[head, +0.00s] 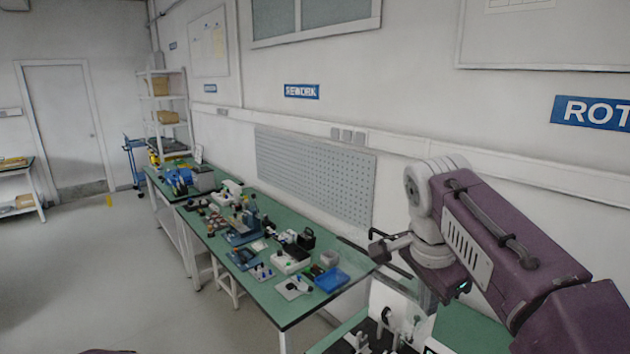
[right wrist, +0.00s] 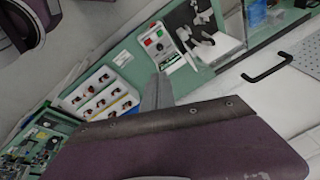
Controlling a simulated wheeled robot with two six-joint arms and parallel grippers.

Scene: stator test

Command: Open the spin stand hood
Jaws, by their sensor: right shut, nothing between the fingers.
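My right gripper (head: 388,246) is at the end of the purple arm, above the near end of the green bench. It is shut and empty; its narrow grey fingers (right wrist: 158,92) show in the right wrist view. A black bar handle (right wrist: 268,68) is to the right of the fingers, apart from them. What looks like a clear hood pane (right wrist: 262,40) is faint, so I cannot tell how far the hood is open. White equipment with dark parts (head: 384,308), perhaps the spin stand, is below my right arm, which partly hides that area. My left gripper is out of view.
A control box (right wrist: 155,38) with red and green buttons stands on the bench, near a white rack (right wrist: 103,95) of small parts. A long green bench (head: 268,295) carries a blue tray (head: 331,279) and several tools.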

